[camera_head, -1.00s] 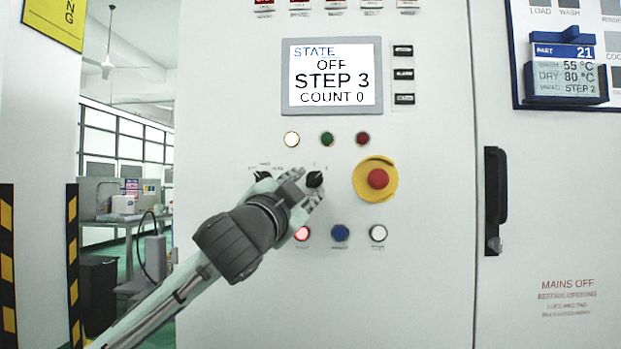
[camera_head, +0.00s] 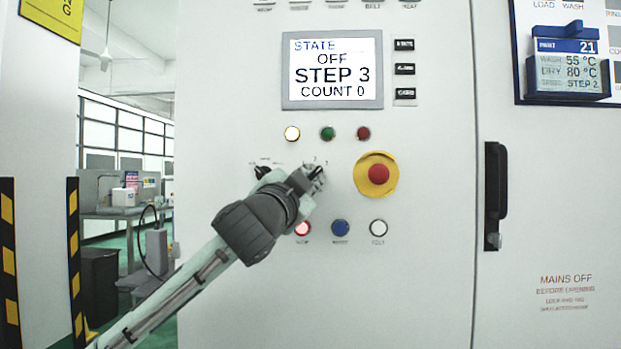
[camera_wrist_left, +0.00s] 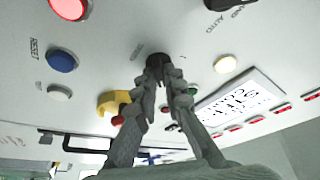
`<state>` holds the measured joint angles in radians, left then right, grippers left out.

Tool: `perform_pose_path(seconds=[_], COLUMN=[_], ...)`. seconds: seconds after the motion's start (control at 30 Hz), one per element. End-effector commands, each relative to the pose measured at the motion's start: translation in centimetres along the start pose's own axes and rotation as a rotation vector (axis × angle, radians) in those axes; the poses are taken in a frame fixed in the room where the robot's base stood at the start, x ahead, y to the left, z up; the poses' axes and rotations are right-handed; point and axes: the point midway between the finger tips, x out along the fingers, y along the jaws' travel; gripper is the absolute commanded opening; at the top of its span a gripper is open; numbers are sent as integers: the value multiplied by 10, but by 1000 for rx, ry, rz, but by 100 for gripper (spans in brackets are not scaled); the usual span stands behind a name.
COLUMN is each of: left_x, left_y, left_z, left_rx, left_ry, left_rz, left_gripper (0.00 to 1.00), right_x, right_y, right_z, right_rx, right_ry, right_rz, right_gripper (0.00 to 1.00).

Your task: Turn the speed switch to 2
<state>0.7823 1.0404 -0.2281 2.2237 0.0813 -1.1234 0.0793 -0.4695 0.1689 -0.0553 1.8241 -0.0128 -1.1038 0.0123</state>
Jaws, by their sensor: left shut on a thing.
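The speed switch (camera_head: 317,172) is a small black knob on the pale panel, below the green and red lamps. My left gripper (camera_head: 310,180) is on it from the lower left and hides part of it and its scale. The number 2 shows just above the knob; its exact setting is hard to tell. In the left wrist view the fingers (camera_wrist_left: 168,82) are closed around the dark knob (camera_wrist_left: 157,60). My right gripper is not in view.
A second black switch (camera_head: 262,172) is close on the left. A red emergency button (camera_head: 379,174) on a yellow base is on the right. Red, blue and white buttons (camera_head: 340,228) sit below. The display (camera_head: 332,70) reads OFF, STEP 3, COUNT 0.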

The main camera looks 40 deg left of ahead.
Motion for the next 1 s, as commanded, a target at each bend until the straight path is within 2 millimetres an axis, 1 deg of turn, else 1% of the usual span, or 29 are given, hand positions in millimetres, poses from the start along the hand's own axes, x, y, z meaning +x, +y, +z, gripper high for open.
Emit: perform_pose_path(seconds=[0.27, 0.33, 0.47, 0.6, 0.8, 1.0], left_x=[0, 0, 0, 0, 0, 1], left_y=[1, 2, 4, 5, 6, 7], left_z=[1, 2, 2, 2, 1, 0], left_rx=[-42, -72, -149, -255, -415, -552], left_ry=[-2, -1, -1, -2, -2, -3], left_rz=[-17, -28, -60, -102, -168, -226], left_gripper=[0, 0, 0, 0, 0, 0], right_x=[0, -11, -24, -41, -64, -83], right_y=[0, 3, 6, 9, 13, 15], right_z=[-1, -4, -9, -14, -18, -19], right_rx=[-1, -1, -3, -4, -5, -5], right_ry=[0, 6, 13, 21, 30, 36], right_rz=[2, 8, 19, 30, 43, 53], right_gripper=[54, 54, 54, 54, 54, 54])
